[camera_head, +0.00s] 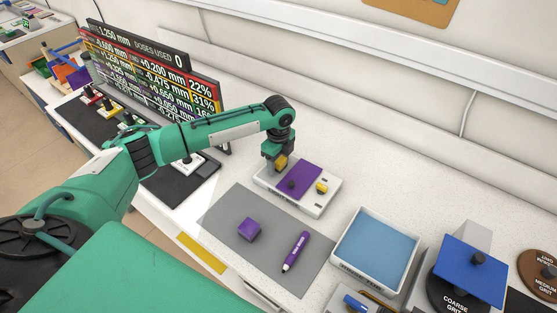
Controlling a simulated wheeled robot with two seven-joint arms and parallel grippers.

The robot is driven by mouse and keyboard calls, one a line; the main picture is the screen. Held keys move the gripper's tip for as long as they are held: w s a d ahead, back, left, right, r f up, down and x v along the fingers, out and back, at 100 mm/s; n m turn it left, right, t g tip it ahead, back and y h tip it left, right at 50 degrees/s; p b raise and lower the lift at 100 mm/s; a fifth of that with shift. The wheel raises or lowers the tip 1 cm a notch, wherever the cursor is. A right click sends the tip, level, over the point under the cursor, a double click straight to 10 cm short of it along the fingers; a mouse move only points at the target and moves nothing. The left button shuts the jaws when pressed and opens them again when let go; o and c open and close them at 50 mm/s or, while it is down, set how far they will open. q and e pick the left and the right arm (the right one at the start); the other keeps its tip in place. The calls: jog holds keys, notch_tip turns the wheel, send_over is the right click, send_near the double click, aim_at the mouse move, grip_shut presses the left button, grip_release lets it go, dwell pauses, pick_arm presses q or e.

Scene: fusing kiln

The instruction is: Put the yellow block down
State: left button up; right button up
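My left arm reaches in from the left, and its gripper (276,163) points down over the far left end of a white device (318,205). A small yellow block (281,162) shows at the fingertips, and the gripper appears shut on it. The fingers hide part of the block. I cannot tell whether the block touches the device below. A purple plate with a dark knob (300,180) lies on the device, just right of the gripper. A yellow knob (321,187) sits on its right side. My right gripper is out of view.
A grey mat (225,215) in front holds a purple cube (249,229) and a purple marker (296,251). A blue-lined white tray (376,248) and a blue plate on a coarse-grit disc (471,268) stand to the right. A display board (150,70) stands behind my arm.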

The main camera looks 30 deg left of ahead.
pick_arm(q)
jog(key=shift+r, duration=0.1)
notch_tip(320, 180, up, 12)
jog(key=b, duration=0.3)
dwell(0.3)
jog(key=shift+r, duration=0.1)
